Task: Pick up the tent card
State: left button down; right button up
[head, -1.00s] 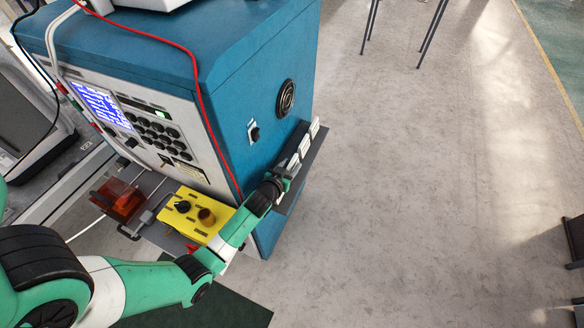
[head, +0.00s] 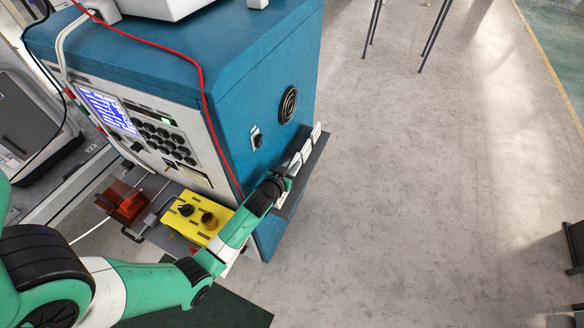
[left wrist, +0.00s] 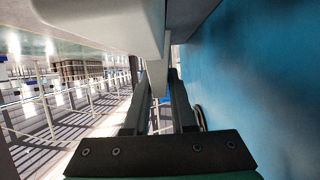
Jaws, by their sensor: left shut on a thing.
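A row of small white tent cards (head: 306,149) stands on a narrow grey shelf (head: 309,168) on the side of the blue cabinet. My left gripper (head: 284,176) is at the near end of this row. In the left wrist view its two dark fingers (left wrist: 156,88) are shut on a pale tent card (left wrist: 157,76), whose upper part runs out of the top of the picture. In the head view the held card is mostly hidden by the gripper. I cannot tell whether it still touches the shelf. My right gripper is not in view.
The blue cabinet (head: 258,95) stands close beside the gripper, with a red cable (head: 204,90) running down its edge. A yellow control box (head: 197,218) and a red-orange box (head: 127,205) lie below its front panel. The floor (head: 420,180) to the right is open.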

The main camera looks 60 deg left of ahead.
pick_arm(q)
jog(key=s+d+r+p, duration=0.1)
jog(key=s+d+r, duration=0.1)
jog(key=d+r, duration=0.2)
jog(key=s+d+r+p, duration=0.2)
jog(key=d+r, duration=0.3)
jog(key=d, duration=0.4)
jog(key=shift+s+r, duration=0.3)
jog(key=shift+s, duration=0.05)
jog(key=shift+d, duration=0.15)
